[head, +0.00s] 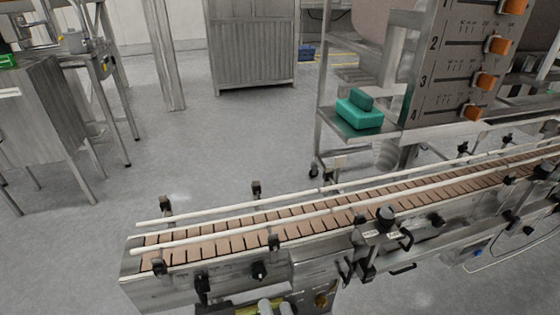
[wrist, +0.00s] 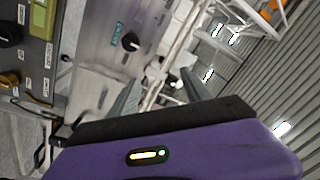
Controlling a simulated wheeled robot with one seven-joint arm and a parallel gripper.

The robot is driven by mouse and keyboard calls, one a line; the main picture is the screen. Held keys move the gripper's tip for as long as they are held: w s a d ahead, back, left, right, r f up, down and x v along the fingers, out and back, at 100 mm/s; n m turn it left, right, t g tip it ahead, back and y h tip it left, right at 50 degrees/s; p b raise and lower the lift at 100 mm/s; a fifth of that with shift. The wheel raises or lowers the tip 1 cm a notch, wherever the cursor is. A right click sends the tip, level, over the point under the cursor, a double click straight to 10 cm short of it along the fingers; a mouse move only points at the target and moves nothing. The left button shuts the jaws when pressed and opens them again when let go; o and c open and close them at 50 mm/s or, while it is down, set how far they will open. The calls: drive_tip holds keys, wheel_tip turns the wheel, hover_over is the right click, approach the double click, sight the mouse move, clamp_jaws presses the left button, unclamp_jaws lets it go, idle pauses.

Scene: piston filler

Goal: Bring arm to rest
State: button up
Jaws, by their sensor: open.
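My gripper (wrist: 160,88) shows in the wrist view, with its purple body across the bottom and two grey fingers pointing up and away. The fingers are apart and nothing shows between them. Behind them the wrist view is tilted and shows a metal panel with a black knob (wrist: 131,41). I cannot tell the exact distance from the fingers to that panel. My arm and gripper are not clearly visible in the head view.
A conveyor (head: 240,231) with brown slats and white rails crosses the front. Teal blocks (head: 359,113) lie on a metal shelf beside a panel with orange knobs (head: 485,81). A metal cabinet (head: 252,45) stands behind. Grey floor at centre left is clear.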

drive_tip(key=s+d+r+n+g+h, duration=0.1)
drive_tip(key=s+d+r+n+h, duration=0.2)
drive_tip(key=s+d, duration=0.7)
drive_tip(key=s+d+r+n+g+h, duration=0.2)
drive_tip(key=s+d+r, duration=0.4)
drive_tip(key=s, duration=1.2)
drive_tip(key=d+n, duration=0.1)
drive_tip(key=d, duration=0.3)
drive_tip(key=shift+s+d+h, duration=0.25)
drive_tip(key=shift+s+h, duration=0.05)
drive_tip(key=shift+h, duration=0.1)
